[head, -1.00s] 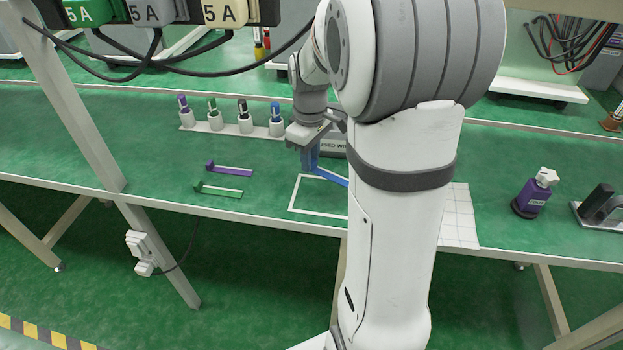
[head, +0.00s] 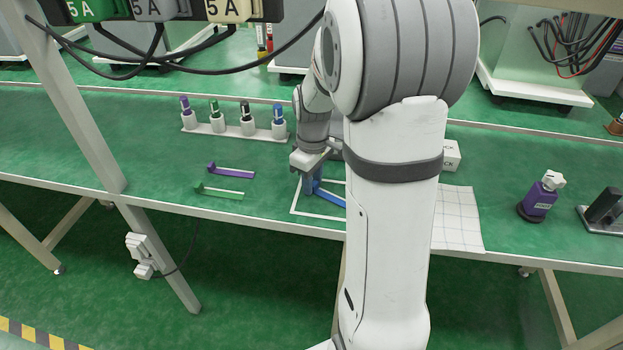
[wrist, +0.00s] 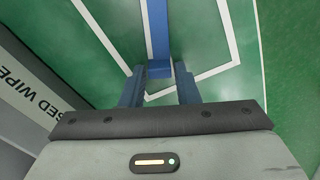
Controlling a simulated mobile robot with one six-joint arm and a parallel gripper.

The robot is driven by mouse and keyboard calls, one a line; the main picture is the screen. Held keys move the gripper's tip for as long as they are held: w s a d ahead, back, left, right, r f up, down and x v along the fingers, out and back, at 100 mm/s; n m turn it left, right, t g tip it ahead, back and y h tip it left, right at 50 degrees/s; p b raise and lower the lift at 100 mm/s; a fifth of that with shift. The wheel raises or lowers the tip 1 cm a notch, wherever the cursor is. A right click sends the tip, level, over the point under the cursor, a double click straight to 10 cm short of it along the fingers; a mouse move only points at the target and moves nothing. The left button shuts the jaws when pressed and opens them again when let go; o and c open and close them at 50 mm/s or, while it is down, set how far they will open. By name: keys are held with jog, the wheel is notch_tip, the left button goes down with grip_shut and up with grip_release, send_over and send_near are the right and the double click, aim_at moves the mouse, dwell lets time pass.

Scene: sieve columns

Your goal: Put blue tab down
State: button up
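The blue tab (head: 331,198) is a thin strip with a raised block at one end. It lies within the white outlined square (head: 313,215) on the green bench, partly hidden by my arm in the head view. In the wrist view the blue tab (wrist: 158,35) runs away from my gripper (wrist: 160,75), its end block between the two fingertips. A narrow gap shows on each side of the block, so my gripper is open around it. My gripper (head: 313,180) is low over the square in the head view.
A purple tab (head: 231,171) and a green tab (head: 218,191) lie to the left. A rack (head: 203,128) of several marker bottles stands behind. A grey used-wipes box (wrist: 25,95) is close beside my gripper. A gridded sheet (head: 458,220) and purple bottle (head: 540,197) are right.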

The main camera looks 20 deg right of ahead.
jog(key=shift+o, duration=1.3)
notch_tip(320, 180, up, 7)
jog(key=shift+r+p, duration=0.2)
jog(key=shift+p, duration=0.75)
jog(key=shift+s+a+r, duration=0.15)
jog(key=shift+r, duration=0.15)
jog(key=s+a+m+t, duration=0.1)
jog(key=s+a+m, duration=0.2)
jog(key=s, duration=0.5)
jog(key=s+a+m, duration=0.3)
jog(key=s+a, duration=0.2)
jog(key=s, duration=0.3)
jog(key=shift+s+a+r+m+t, duration=0.3)
jog(key=shift+a+r+t, duration=0.1)
jog(key=shift+r, duration=0.05)
